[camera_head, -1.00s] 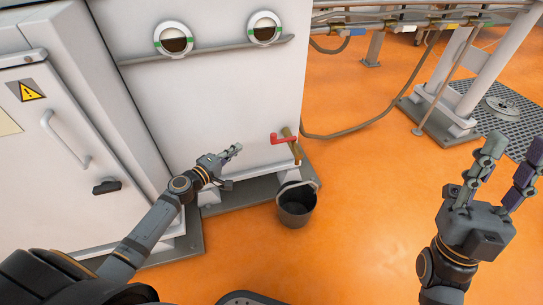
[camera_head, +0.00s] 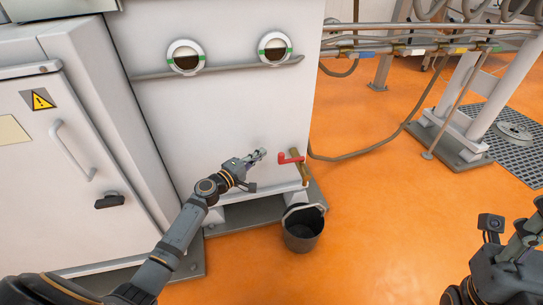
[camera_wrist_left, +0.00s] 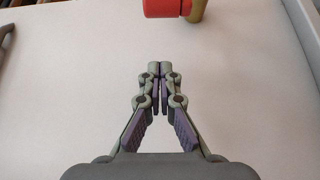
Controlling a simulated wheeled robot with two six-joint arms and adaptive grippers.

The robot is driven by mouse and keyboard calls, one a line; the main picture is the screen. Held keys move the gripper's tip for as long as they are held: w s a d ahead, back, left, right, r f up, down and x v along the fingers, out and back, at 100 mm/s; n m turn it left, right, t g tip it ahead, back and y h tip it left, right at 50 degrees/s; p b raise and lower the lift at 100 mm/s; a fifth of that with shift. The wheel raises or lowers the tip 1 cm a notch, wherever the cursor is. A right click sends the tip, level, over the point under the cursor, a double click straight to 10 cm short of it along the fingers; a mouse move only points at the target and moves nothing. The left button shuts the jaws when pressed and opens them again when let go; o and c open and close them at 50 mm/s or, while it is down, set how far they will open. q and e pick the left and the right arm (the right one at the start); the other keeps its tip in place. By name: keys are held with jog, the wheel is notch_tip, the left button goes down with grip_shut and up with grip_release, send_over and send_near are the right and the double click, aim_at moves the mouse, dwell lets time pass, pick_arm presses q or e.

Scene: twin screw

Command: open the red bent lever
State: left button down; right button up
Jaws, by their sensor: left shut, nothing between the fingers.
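The red bent lever (camera_head: 291,158) sits on a brass valve pipe (camera_head: 300,172) low on the right side of the white cabinet front. In the left wrist view the red lever (camera_wrist_left: 165,8) shows at the top edge, partly cut off, joined to the brass piece (camera_wrist_left: 197,10). My left gripper (camera_head: 262,154) is just left of the lever, with a small gap between. Its fingertips (camera_wrist_left: 160,68) meet and hold nothing. My right gripper (camera_head: 530,222) is at the lower right, cut by the picture edge, far from the lever.
A black bucket (camera_head: 302,232) stands on the orange floor below the valve. A hose (camera_head: 365,152) runs across the floor to the right. The floor right of the bucket is clear.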

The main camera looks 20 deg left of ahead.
pick_arm(q)
jog(key=x, duration=0.4)
jog(key=shift+s+d, duration=1.45)
jog(key=shift+s, duration=0.1)
